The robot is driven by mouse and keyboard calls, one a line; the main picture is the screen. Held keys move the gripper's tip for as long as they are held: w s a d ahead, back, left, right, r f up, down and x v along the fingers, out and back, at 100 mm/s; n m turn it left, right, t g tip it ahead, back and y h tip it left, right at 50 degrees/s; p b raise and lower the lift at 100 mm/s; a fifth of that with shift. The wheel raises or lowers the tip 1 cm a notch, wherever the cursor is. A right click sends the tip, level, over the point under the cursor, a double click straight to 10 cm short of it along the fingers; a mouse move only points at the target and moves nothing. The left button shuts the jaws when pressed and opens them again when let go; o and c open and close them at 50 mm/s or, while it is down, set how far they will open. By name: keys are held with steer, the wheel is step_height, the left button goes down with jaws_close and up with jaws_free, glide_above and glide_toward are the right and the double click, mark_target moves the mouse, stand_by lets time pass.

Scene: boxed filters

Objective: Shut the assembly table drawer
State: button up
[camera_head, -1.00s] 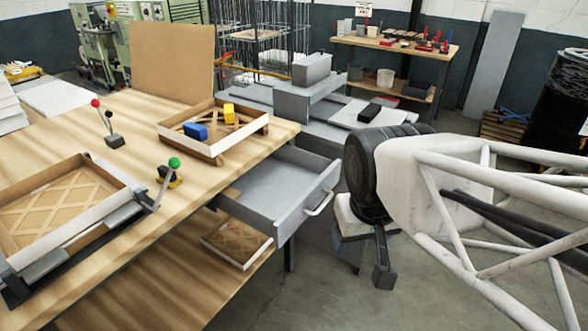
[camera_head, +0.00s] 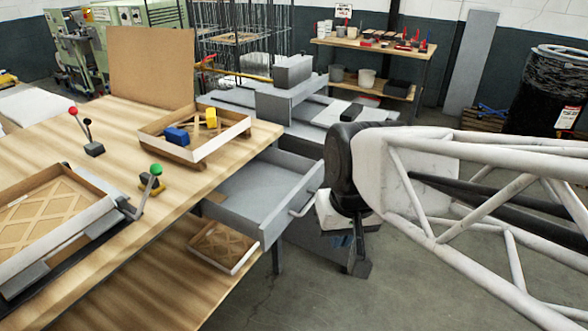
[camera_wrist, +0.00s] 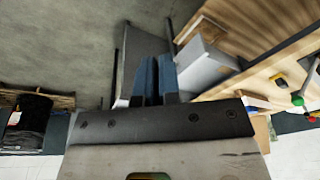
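The grey assembly table drawer (camera_head: 243,211) hangs pulled out from under the right side of the wooden assembly table (camera_head: 115,129) in the head view. Its light bar handle (camera_head: 307,203) is on the front panel facing right. In the wrist view the grey drawer (camera_wrist: 204,66) shows to the right of the fingers. My gripper (camera_head: 355,258) points down just right of the drawer front, apart from the handle. In the wrist view my gripper (camera_wrist: 157,62) has its two blue-padded fingers together with nothing visible between them. The drawer's far inside corner is partly hidden by the tabletop.
A tray (camera_head: 196,139) with blue and yellow blocks stands on the tabletop above the drawer. A filter frame (camera_head: 223,247) lies on the shelf below. Grey stepped blocks (camera_head: 290,100) stand behind the drawer. The floor (camera_head: 400,290) in front is open.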

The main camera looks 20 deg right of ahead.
mark_target(314, 182)
steer(key=w+f+m+g+y, duration=0.1)
steer(key=w+m+y, duration=0.1)
steer(key=w, duration=0.1)
steer(key=w+f+m+g+y, duration=0.1)
steer(key=w+f+m+y, duration=0.1)
steer(key=w, duration=0.1)
steer(key=w+f+m+y, duration=0.2)
steer(key=w, duration=0.2)
steer(key=shift+a+f+g, duration=0.2)
steer(key=shift+f+g, duration=0.05)
steer(key=shift+g, duration=0.15)
jaws_close()
steer(key=w+d+f+m+t+y, duration=0.1)
steer(key=w+d+f+m+y, duration=0.1)
steer(key=w+f+m+y, duration=0.3)
steer(key=w+d+f+m+t, duration=0.1)
steer(key=w+d+m, duration=0.15)
steer(key=w, duration=0.35)
steer(key=w+d+f+m+t, duration=0.5)
steer(key=w+d+f+m, duration=0.1)
steer(key=d, duration=0.3)
steer(key=w+d+f+m+t+y, duration=0.1)
steer(key=w+d+f+m+t, duration=0.5)
steer(key=d+f, duration=0.2)
steer(key=shift+w+d, duration=0.25)
steer(key=shift+d, duration=0.65)
steer(key=shift+w+a+m, duration=0.15)
steer(key=shift+m, duration=0.1)
